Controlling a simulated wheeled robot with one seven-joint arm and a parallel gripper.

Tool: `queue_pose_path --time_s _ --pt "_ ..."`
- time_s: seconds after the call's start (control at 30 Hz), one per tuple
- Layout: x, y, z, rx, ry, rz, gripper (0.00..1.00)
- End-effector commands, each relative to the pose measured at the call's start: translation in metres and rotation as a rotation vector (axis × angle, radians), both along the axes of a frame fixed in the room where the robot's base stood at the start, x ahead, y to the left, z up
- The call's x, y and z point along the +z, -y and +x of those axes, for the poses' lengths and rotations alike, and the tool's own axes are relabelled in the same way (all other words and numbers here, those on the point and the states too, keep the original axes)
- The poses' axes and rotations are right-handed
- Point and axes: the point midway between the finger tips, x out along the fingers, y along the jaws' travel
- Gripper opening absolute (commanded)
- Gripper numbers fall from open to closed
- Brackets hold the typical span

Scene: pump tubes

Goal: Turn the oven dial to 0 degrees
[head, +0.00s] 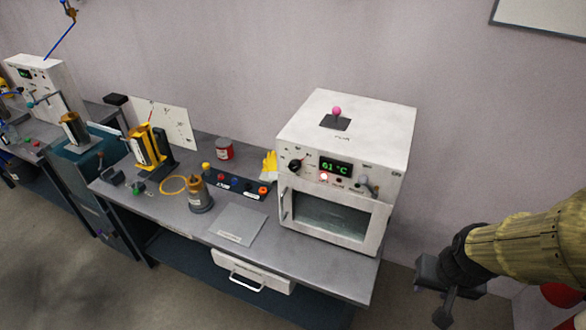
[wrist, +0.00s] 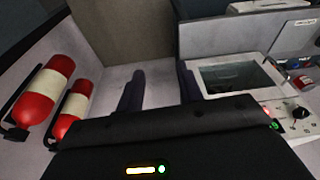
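The white oven (head: 345,170) stands at the right end of the grey bench, its green display (head: 336,167) reading 61 °C. Its black dial (head: 296,166) is on the front panel, left of the display; the exact pointer angle is too small to read. A lit red lamp (head: 324,177) sits below the display. My gripper (head: 432,290) is to the right of the oven and apart from it. In the wrist view, its two dark fingers (wrist: 160,72) are spread with nothing between them. The oven lies tilted at the right there, with the dial (wrist: 301,113) near the edge.
A pink-knobbed lever (head: 337,112) rises from the oven top. The bench holds a grey canister (head: 200,194), a red jar (head: 224,149), a yellow glove (head: 269,165) and a button strip (head: 235,184). Red cylinders (wrist: 45,88) stand left of my gripper in the wrist view.

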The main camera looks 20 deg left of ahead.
Motion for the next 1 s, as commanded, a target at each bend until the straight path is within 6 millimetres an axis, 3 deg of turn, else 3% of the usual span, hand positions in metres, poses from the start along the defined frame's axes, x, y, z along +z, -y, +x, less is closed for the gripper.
queue_pose_path --time_s 0.03,0.1,0.17,0.27,0.37,0.5,0.7,0.87,1.0 --pt "0.0 0.0 0.0 0.0 0.0 0.0 0.4" --pt "-0.001 -0.001 0.002 -0.005 0.005 0.003 0.54" --pt "-0.003 -0.006 0.008 -0.02 0.023 0.014 0.54" --pt "-0.01 -0.022 0.029 -0.086 0.086 0.06 0.54" --pt "-0.018 -0.054 0.064 -0.21 0.193 0.16 0.54" --pt "-0.023 -0.118 0.121 -0.451 0.362 0.396 0.54" --pt "-0.02 -0.214 0.174 -0.822 0.505 0.84 0.54" --pt "-0.017 -0.282 0.19 -1.116 0.522 1.232 0.54" --pt "-0.021 -0.332 0.184 -1.368 0.471 1.579 0.54"
